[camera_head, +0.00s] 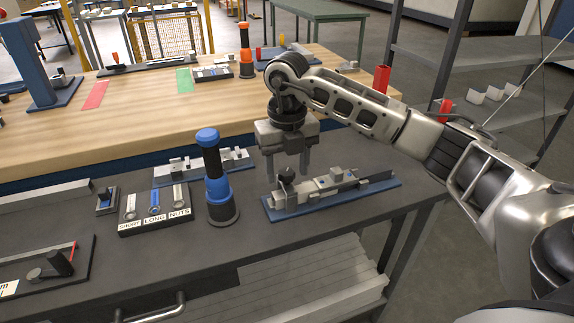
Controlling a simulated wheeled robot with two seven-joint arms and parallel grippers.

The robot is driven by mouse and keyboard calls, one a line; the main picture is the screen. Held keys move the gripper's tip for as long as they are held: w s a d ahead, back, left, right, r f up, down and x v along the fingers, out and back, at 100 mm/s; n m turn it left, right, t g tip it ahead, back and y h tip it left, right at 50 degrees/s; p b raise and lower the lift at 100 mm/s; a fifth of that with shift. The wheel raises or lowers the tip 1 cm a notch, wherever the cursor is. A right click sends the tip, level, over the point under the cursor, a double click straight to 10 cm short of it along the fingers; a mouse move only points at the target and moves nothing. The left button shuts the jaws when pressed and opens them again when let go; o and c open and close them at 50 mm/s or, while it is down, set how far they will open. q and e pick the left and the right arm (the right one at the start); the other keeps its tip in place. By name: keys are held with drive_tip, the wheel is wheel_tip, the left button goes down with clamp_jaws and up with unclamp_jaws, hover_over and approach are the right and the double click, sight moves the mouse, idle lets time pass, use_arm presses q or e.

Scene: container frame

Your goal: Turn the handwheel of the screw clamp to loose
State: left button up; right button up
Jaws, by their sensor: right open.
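The screw clamp (330,191) is a grey metal fixture on a blue base plate (383,187) on the dark workbench. A dark round knob at its left end (286,174) looks like the handwheel. My right gripper (287,168) points down over this left end. Its two fingers are spread apart, one on each side of the knob as seen from here. I cannot tell whether the fingertips touch it. My left gripper is not in view.
A blue-and-black bottle-shaped tool (216,180) stands left of the clamp. A tray labelled SHORT, LONG, NUTS (154,225) lies beside it. Another grey fixture (190,168) sits behind. A wooden table (130,120) is at the back, and metal shelving (480,60) at the right.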

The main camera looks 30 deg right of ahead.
drive_tip(key=c, duration=0.8)
drive_tip(key=shift+c, duration=0.9)
